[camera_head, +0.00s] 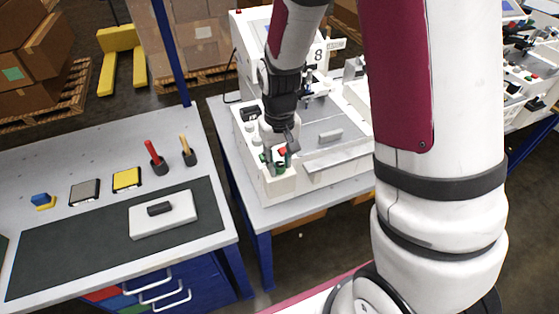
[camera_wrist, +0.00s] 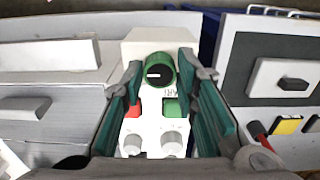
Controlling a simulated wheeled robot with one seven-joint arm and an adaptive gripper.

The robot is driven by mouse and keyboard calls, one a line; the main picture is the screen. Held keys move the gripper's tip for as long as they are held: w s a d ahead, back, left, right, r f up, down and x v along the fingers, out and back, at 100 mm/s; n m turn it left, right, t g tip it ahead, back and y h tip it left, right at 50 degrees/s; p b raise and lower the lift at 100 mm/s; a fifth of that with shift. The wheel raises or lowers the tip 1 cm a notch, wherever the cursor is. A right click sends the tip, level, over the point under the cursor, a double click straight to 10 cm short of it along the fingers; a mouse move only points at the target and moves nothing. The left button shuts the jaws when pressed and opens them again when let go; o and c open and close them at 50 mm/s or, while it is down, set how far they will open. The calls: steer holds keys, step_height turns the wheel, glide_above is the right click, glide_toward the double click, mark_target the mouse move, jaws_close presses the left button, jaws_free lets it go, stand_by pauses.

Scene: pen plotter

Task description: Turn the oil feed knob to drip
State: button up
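A round green knob with a black face and a white pointer line (camera_wrist: 160,72) sits on the white control panel of the plotter. The pointer line lies about level across the picture. Small dark lettering beside the knob is too small to read surely. In the wrist view my gripper (camera_wrist: 160,64) is open, with one green-padded finger on each side of the knob. Narrow gaps seem to show between the tips and the knob; contact is unclear. In the head view my gripper (camera_head: 279,155) points down at the panel corner and partly hides the knob.
A red button (camera_wrist: 149,108), a green button (camera_wrist: 174,107) and two grey knobs (camera_wrist: 171,143) lie between my fingers on the panel. The plotter (camera_head: 284,186) stands on a grey table. A workbench (camera_head: 205,215) at the left holds tools and a white block.

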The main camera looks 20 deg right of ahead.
mark_target(279, 165)
steer(key=shift+o, duration=0.9)
step_height(279, 165, up, 12)
steer(key=s+r+t, duration=0.5)
steer(key=s+r, duration=0.9)
steer(key=s, duration=0.3)
steer(key=shift+r+t, duration=0.2)
steer(key=shift+t, duration=0.1)
stand_by(0.5)
